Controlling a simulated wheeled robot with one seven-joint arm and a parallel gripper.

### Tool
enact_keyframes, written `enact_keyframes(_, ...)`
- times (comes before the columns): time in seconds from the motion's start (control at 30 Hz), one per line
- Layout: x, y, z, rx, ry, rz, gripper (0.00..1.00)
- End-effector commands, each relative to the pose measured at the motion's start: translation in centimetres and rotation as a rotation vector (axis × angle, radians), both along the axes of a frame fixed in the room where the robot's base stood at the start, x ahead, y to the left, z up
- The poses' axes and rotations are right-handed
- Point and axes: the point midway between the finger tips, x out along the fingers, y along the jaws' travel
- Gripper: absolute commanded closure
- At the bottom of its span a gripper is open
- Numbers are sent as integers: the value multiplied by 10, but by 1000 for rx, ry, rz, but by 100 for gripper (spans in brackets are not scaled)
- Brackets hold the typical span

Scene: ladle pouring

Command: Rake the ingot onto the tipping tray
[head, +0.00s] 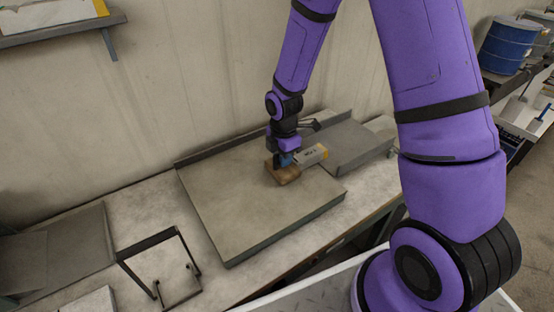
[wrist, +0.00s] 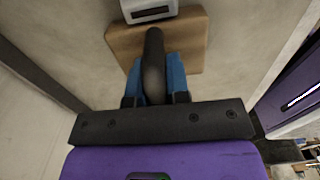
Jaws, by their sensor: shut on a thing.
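My gripper (head: 286,158) is shut on the dark upright handle (wrist: 153,62) of a wooden-headed rake. The rake's brown head (head: 284,174) is low over the large grey slab (head: 235,205); I cannot tell whether it touches the slab. The ingot, a pale grey block with a printed label and a yellow end (head: 311,156), lies on the slab just right of the rake head. In the wrist view the ingot (wrist: 150,10) is at the top edge, close against the head and partly cut off. A smaller grey tray (head: 352,147), possibly the tipping tray, adjoins the slab's right end.
A raised lip runs along the slab's back edge near the wall. A dark metal frame (head: 150,241) stands on the bench left of the slab, with a grey sheet or tray (head: 65,245) further left. Most of the slab's left part is bare.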

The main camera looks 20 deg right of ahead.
Motion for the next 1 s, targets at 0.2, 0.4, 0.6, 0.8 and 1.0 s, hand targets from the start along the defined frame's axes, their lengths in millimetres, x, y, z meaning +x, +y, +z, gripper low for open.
enact_keyframes(0.2, 3, -15, 0, 0, 0, -2, 100)
enact_keyframes(0.4, 6, -29, 0, 0, -1, -2, 100)
enact_keyframes(0.6, 9, -42, 0, 0, -1, -3, 100)
enact_keyframes(0.8, 11, -55, 0, 0, 0, -2, 100)
enact_keyframes(1.0, 14, -69, 0, 0, 0, -2, 100)
